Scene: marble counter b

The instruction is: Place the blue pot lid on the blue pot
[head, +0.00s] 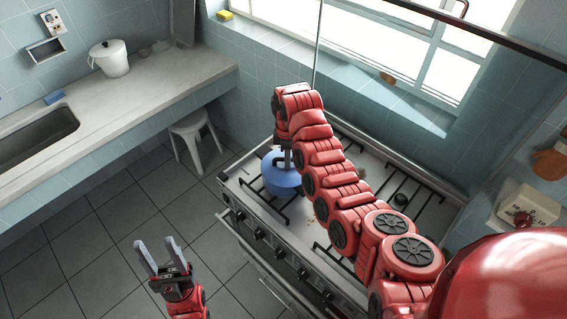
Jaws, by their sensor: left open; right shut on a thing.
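The blue pot lid (273,167) is over the left front part of the stove, with my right gripper (283,160) shut on its top. The blue pot (283,190) shows as a blue rim and side just below the lid. The lid covers most of the pot, and I cannot tell whether it touches the rim or hangs slightly above it. My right arm reaches across the stove and hides part of the lid's right side. My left gripper (159,254) is open and empty, above the tiled floor left of the stove.
The stove (247,199) has black grates, with front knobs along its left edge. A counter (150,90) at left holds a white lidded pot (110,58) and a sink (35,138). The floor between is clear.

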